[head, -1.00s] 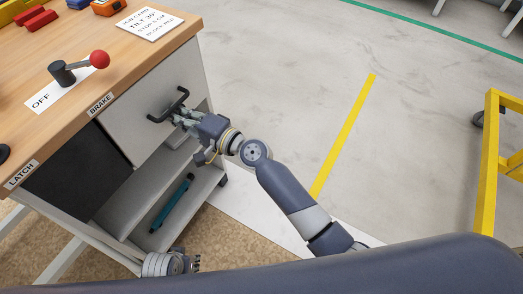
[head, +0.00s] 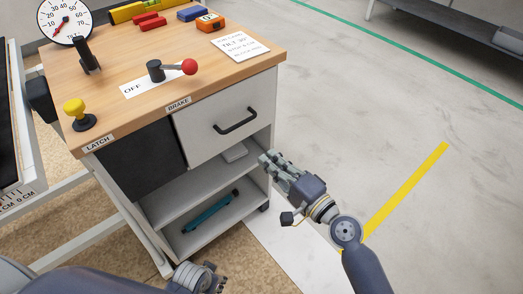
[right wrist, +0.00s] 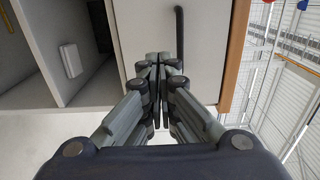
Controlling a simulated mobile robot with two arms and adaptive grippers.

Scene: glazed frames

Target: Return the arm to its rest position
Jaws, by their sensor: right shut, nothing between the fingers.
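My right gripper (head: 272,160) is in front of the workbench cabinet in the head view, below and to the right of the drawer's black handle (head: 236,121). Its fingers are together with nothing between them, and it looks apart from the handle. The right wrist view shows the shut fingers (right wrist: 158,62) pointing at the cabinet, with the handle (right wrist: 179,35) just right of the fingertips. My left gripper (head: 217,281) is low at the bottom edge of the head view, partly hidden; its finger opening is too small to make out.
The drawer front (head: 215,140) appears closed. The bench top (head: 135,58) carries a red-knobbed brake lever (head: 189,67), a yellow knob (head: 75,108) and a dial (head: 65,20). A teal tool (head: 209,213) lies on the lower shelf. Floor (head: 350,110) to the right is clear.

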